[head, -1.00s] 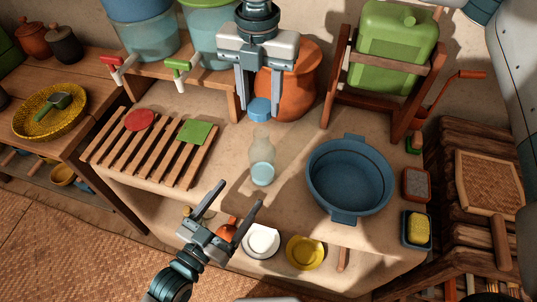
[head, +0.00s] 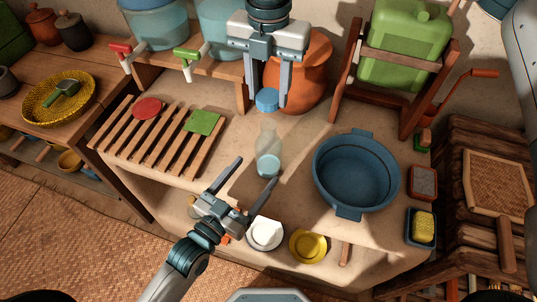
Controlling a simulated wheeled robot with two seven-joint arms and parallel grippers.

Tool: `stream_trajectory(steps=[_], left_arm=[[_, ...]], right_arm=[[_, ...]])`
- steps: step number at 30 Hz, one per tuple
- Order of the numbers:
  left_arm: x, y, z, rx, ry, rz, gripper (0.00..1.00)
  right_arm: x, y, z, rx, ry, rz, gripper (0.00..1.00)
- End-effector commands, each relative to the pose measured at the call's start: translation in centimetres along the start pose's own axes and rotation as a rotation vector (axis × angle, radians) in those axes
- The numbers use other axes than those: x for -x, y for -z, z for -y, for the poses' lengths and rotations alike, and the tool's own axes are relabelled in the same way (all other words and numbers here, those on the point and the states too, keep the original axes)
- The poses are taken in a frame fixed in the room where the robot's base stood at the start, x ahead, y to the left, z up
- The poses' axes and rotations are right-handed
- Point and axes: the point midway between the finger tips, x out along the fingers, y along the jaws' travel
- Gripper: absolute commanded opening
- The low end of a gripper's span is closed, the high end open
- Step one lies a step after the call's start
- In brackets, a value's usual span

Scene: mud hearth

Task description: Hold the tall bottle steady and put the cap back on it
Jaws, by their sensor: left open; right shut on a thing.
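The tall bottle (head: 268,153) is clear with pale liquid low inside. It stands upright and uncapped on the clay counter, left of the blue basin. The blue cap (head: 267,99) is held between the fingertips of my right gripper (head: 268,102), which points down from above, behind and over the bottle's mouth. A gap shows between cap and bottle in the picture. My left gripper (head: 257,171) is open, coming from the lower left. Its fingers reach up toward the bottle's lower part, one on each side in the picture; I cannot tell whether either touches it.
A blue basin (head: 356,205) stands close on the right. A slatted wooden rack (head: 160,150) with a red and a green piece lies left. An orange clay pot (head: 312,75) stands behind my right gripper. Plates sit on the shelf below the counter's front edge.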

Motion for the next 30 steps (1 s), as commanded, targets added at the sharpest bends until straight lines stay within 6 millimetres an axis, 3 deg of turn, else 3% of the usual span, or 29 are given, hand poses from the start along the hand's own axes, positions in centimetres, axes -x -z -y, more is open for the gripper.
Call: stream_trajectory(steps=[6, 13, 28, 30], left_arm=[[-3.7, 0.1, 0.0, -0.001, 0.0, -0.002, 0.75], [-6.5, 0.0, 0.0, -0.001, 0.0, 0.0, 0.75], [-7.6, 0.0, 0.0, -0.001, -0.001, 0.001, 0.75], [-7.6, 0.0, 0.0, -0.001, -0.001, 0.001, 0.61]], right_arm=[[0.0, 0.0, 0.0, 0.0, 0.0, 0.0, 0.19], [0.0, 0.0, 0.0, 0.0, 0.0, 0.0, 0.19], [0.0, 0.0, 0.0, 0.0, 0.0, 0.0, 0.19], [0.0, 0.0, 0.0, 0.0, 0.0, 0.0, 0.19]])
